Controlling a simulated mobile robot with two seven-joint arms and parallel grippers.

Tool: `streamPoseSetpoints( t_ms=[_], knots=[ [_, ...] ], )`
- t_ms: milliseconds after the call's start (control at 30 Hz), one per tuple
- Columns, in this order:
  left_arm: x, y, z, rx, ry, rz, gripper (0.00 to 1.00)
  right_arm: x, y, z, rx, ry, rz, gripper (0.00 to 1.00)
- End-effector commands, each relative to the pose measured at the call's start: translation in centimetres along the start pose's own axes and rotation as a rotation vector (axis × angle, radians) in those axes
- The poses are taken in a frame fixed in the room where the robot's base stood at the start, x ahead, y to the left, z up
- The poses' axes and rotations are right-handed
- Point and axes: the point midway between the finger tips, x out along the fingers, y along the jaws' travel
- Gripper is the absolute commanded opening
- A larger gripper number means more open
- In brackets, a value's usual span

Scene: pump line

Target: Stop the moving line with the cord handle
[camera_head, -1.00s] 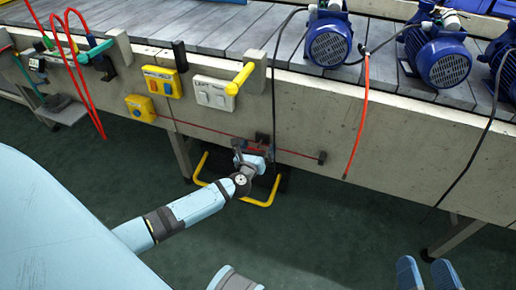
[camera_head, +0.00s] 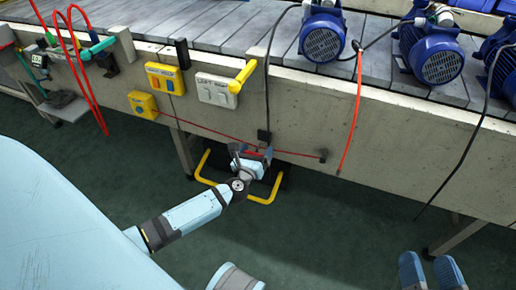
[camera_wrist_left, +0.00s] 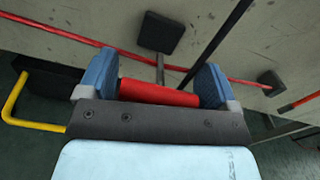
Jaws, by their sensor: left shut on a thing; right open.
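The cord handle is a red bar (camera_wrist_left: 160,93) spanning the space between the blue fingers of my left gripper (camera_wrist_left: 155,88) in the left wrist view. In the head view the gripper mostly hides the handle. The red cord (camera_head: 215,133) runs along the wall from a yellow switch box (camera_head: 143,104) to a dark bracket (camera_head: 323,156). It dips slightly near the handle. My right gripper (camera_head: 429,270) is open and empty at the lower right, away from the line.
Several blue pumps (camera_head: 322,40) stand on the grey slatted conveyor (camera_head: 210,30). A red hose (camera_head: 352,120) and black cables hang down the wall. A yellow tubular frame (camera_head: 272,196) stands under the line, close to my left gripper.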

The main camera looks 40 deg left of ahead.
Motion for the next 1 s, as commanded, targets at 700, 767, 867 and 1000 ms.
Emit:
streamPoseSetpoints(
  t_ms=[700,767,867,1000],
  knots=[
    [-4.8,0.0,0.0,0.002,0.004,0.001,1.00,-0.1,-0.1,-1.2,-0.009,0.031,0.001,0.61],
    [-6.2,0.0,0.0,0.001,0.005,0.001,1.00,-0.2,-0.2,-1.6,-0.010,0.044,0.002,0.61],
    [-8.6,0.0,0.0,0.002,0.005,0.000,1.00,-0.2,-0.3,-2.1,-0.009,0.062,0.004,0.61],
    [-11.3,0.0,0.0,0.001,0.004,0.000,1.00,-0.2,-0.4,-2.6,-0.004,0.084,0.007,0.61]
  ],
)
